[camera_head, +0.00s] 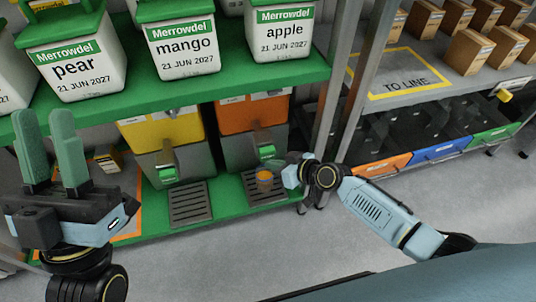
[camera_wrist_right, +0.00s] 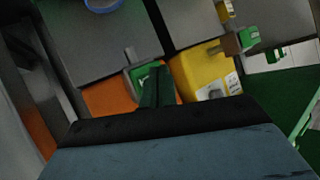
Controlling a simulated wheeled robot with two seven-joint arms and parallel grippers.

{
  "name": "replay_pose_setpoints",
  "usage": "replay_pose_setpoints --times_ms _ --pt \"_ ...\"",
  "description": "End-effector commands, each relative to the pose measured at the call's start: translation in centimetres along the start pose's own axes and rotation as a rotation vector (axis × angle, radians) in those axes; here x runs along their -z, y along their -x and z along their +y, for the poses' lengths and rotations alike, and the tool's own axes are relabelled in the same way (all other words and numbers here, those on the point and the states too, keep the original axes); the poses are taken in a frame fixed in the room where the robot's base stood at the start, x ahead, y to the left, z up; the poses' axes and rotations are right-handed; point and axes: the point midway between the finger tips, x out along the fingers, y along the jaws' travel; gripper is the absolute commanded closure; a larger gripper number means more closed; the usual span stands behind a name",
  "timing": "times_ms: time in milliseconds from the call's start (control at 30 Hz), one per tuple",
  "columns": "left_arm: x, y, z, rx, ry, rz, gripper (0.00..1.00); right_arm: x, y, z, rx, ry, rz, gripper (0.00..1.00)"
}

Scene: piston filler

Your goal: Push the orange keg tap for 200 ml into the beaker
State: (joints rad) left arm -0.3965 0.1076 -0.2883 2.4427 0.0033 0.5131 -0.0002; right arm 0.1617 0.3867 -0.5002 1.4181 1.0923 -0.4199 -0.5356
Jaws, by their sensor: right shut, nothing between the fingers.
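The orange keg (camera_head: 252,115) stands on the lower green shelf. Its tap has a green handle (camera_head: 266,151), which also shows in the right wrist view (camera_wrist_right: 142,74). The beaker (camera_head: 264,181), small with orange in it, stands on the drip tray below that tap; I cannot read its level. My right gripper (camera_head: 277,163) is shut and empty, its fingers close beside the tap handle; in the right wrist view its green fingers (camera_wrist_right: 158,85) overlap the handle, and I cannot tell whether they touch. My left gripper (camera_head: 44,120) is open and empty, raised at the left.
The yellow keg (camera_head: 162,133) stands left of the orange one, with its own tap and drip tray (camera_head: 190,203). Labelled tubs (camera_head: 180,45) fill the shelf above. A metal rack post (camera_head: 330,100) stands right of the orange keg. Floor in front is clear.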

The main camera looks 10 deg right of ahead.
Motion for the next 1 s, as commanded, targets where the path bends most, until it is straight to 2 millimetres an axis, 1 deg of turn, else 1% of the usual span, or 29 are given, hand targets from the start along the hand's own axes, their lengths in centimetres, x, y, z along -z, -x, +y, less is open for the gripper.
replay_pose_setpoints --times_ms 367,800,1000 --pt "0.1 -0.1 0.0 0.000 0.000 0.000 0.71 -0.2 0.2 -0.2 0.000 0.000 -0.002 1.00" --pt "1.0 -1.5 0.0 0.000 0.000 0.000 0.71 -2.3 3.1 -2.3 0.001 0.001 -0.003 1.00" --pt "1.1 -1.6 0.0 0.000 0.000 0.000 0.71 -2.7 3.6 -2.6 0.000 0.002 -0.001 1.00"
